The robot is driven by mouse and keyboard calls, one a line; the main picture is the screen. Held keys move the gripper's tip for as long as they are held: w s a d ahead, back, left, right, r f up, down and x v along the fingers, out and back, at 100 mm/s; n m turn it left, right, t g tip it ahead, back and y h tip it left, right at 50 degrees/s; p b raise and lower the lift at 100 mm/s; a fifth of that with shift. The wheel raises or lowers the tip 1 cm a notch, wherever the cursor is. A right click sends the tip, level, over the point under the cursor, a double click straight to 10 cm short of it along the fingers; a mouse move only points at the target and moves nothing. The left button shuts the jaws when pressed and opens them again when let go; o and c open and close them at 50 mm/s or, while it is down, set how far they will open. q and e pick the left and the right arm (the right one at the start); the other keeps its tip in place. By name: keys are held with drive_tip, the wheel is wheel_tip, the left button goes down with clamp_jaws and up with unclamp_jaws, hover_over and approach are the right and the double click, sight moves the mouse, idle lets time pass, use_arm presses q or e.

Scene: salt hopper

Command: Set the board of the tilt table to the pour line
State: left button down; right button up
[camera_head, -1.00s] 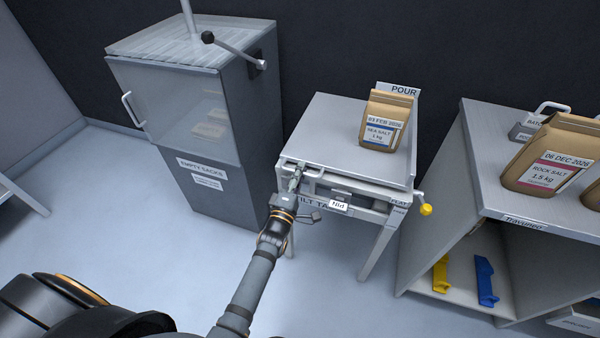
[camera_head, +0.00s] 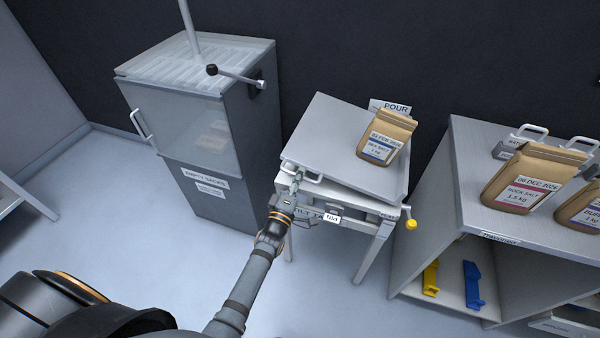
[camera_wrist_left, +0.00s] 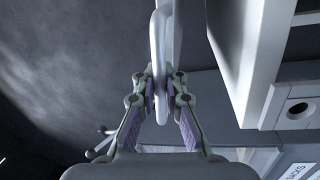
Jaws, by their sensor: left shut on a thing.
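The tilt table's grey board (camera_head: 326,134) is tilted, its front edge lifted clear of the frame below. A tan sea salt sack (camera_head: 384,138) stands on it towards the right, leaning with it. My left gripper (camera_head: 293,182) is at the board's front left corner, shut on the pale handle (camera_head: 312,180). In the left wrist view the gripper (camera_wrist_left: 161,97) has its fingers on either side of the handle bar (camera_wrist_left: 158,40). A POUR sign (camera_head: 397,107) stands behind the board, partly covered by the sack. A PIN label (camera_head: 332,217) is on the frame front. My right gripper is out of view.
A crank with a yellow knob (camera_head: 411,225) sticks out at the table's right. A grey cabinet (camera_head: 210,185) with a lever stands at the left. Floor in front is clear.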

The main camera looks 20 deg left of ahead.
use_arm(q)
drive_tip(key=shift+m+h, duration=0.3)
drive_tip(key=shift+m, duration=0.6)
drive_tip(key=r+p, duration=0.1)
drive_tip(key=r, duration=0.1)
drive_tip(key=d+r+p, duration=0.1)
drive_tip(key=r+p, duration=0.1)
drive_tip(key=shift+d+r, duration=0.15)
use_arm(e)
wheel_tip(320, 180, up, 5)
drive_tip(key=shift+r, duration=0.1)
use_arm(q)
drive_tip(key=c, duration=1.7)
unclamp_jaws()
drive_tip(key=shift+s, duration=0.35)
drive_tip(key=v, duration=1.1)
drive_tip(key=shift+s, duration=0.4)
